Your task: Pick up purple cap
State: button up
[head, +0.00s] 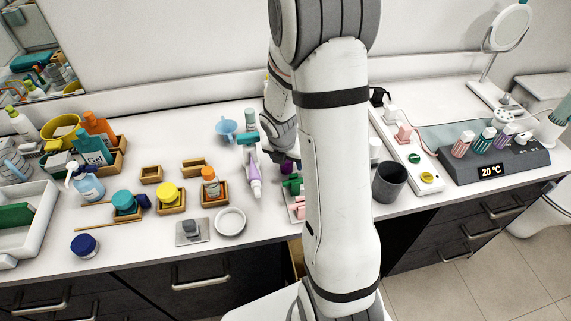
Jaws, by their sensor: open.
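A dark purple cap (287,168) shows in the head view just left of my arm's white link, which may cover part of it. My gripper (284,154) is at the end of the bent wrist, close above the cap in the picture. It is open, but its fingertips are small and partly hidden, so I cannot tell whether they touch the cap. A pale bottle with a lavender end (254,187) stands or lies just to the left.
Green and pink pieces (293,186) sit close in front of the cap. A white round dish (230,222), small wooden trays (170,208) and a blue funnel (226,127) lie to the left. A dark grey cup (389,182) stands right of my arm.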

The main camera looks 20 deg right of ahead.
jog(key=c, duration=1)
jog(key=shift+c, duration=0.2)
